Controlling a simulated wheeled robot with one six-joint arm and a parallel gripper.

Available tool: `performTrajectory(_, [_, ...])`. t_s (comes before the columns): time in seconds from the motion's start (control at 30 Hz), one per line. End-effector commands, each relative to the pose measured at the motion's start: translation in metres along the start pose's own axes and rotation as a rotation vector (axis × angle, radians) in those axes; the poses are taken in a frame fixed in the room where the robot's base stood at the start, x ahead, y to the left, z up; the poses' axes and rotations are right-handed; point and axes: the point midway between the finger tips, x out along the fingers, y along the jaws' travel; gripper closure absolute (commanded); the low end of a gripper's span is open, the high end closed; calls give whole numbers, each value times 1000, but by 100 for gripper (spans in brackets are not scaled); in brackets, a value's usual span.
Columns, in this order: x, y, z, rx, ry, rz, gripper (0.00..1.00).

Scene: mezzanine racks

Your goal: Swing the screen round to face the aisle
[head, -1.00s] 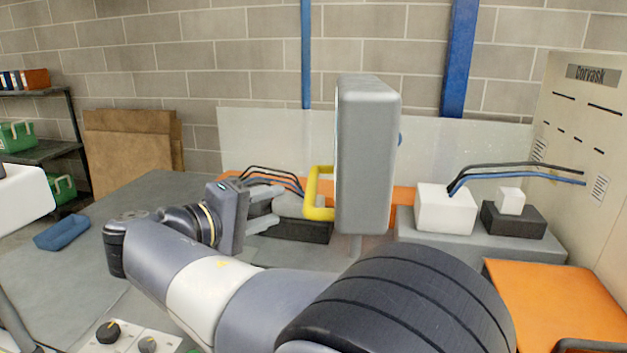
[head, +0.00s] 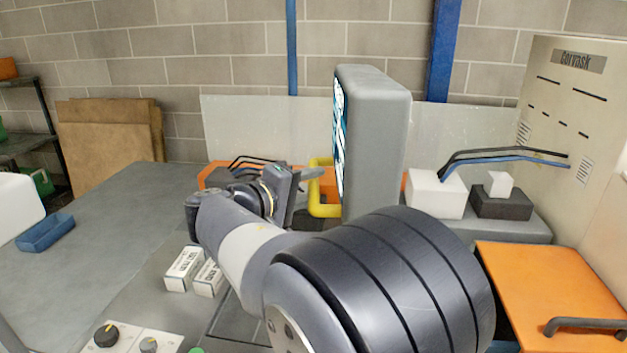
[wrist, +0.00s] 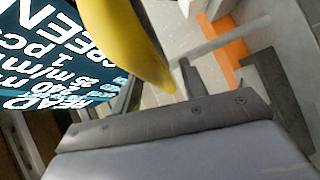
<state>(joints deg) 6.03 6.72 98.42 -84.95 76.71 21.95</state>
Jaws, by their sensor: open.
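The screen (head: 378,145) is a thick grey upright panel standing past my arm in the head view. Its lit face shows as a narrow strip on its left side. In the wrist view the lit face of the screen (wrist: 50,50) fills the upper left, with white text on dark blue. A yellow handle (head: 325,210) sticks out on the screen's left side; it also shows in the wrist view (wrist: 130,45). My gripper (head: 311,182) is open at the handle, which seems to lie between the fingers. I cannot tell whether they touch it.
An orange panel (head: 550,290) is at front right. Small white cartons (head: 184,268) lie left of my arm. The left bench is mostly clear.

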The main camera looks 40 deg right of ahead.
Motion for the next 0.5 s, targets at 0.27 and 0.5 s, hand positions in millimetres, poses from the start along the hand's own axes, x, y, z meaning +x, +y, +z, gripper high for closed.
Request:
performTrajectory(0.27, [12, 0, 0, -1, 0, -1, 59])
performTrajectory(0.5, [12, 0, 0, -1, 0, -1, 62])
